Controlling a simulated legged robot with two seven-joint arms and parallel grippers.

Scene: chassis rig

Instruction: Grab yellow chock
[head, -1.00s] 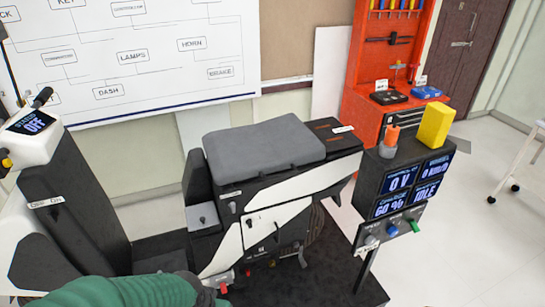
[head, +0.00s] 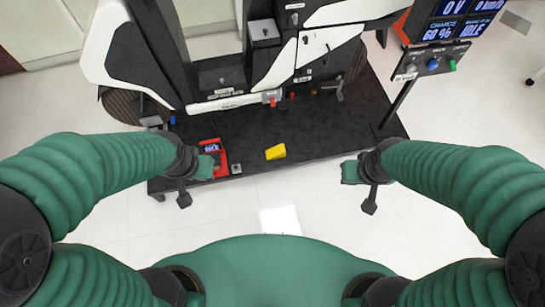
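A small yellow block (head: 276,152), which looks like the chock, lies on the black platform (head: 320,138) near its front edge. It is clear of both grippers. My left gripper (head: 195,185) is left of it, by the platform's front edge, and looks open and empty. My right gripper (head: 359,188) is right of it, in front of the platform edge, and also looks open and empty.
A red device with a small screen (head: 221,148) stands on the platform beside my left gripper. The black-and-white chassis (head: 285,65) rises behind the block. A display panel (head: 455,30) on a post stands at the right. Pale floor (head: 300,200) lies in front.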

